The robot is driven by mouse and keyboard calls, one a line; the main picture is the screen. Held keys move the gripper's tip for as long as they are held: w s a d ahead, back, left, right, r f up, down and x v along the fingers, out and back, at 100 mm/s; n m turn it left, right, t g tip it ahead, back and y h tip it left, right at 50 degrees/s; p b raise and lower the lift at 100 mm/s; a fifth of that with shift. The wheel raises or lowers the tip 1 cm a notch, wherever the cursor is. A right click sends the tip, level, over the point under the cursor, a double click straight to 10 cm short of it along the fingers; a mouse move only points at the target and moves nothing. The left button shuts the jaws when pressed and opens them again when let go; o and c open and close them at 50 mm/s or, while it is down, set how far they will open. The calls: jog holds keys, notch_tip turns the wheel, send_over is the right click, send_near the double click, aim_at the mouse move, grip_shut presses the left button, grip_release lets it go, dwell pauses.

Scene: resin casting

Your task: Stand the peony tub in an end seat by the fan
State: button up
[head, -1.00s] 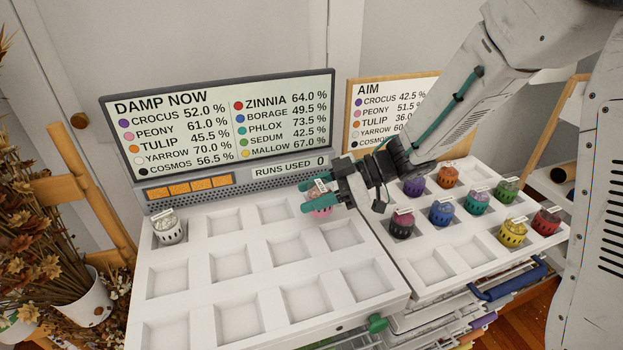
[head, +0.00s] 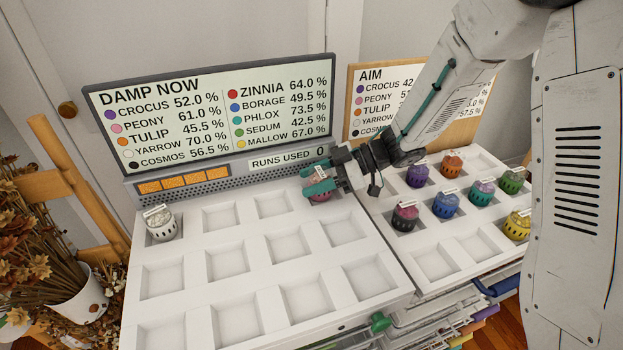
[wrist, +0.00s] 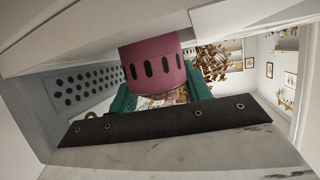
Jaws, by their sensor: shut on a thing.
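The pink peony tub (head: 321,195) is at the right end of the back row of the white seat tray (head: 247,253), close to the perforated strip under the screen. My gripper (head: 318,182) is shut on it, with teal fingers on either side. In the wrist view the pink slotted tub (wrist: 155,65) sits between the teal fingers (wrist: 160,95). The fingers hide part of the tub in the head view, and I cannot tell whether its base rests in the seat. The dotted grey vent strip (wrist: 85,85) shows beside it.
A white yarrow tub (head: 162,223) stands in the left end seat of the back row. Seats between are empty. A second white rack (head: 432,262) on the right holds several coloured tubs. The damp screen (head: 210,115) stands behind the tray. Dried flowers (head: 60,240) stand at the left.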

jog(key=shift+f, duration=0.1)
jog(key=o, duration=1)
jog(key=shift+r, duration=0.2)
jog(key=v, duration=1.2)
jog(key=shift+s, duration=0.1)
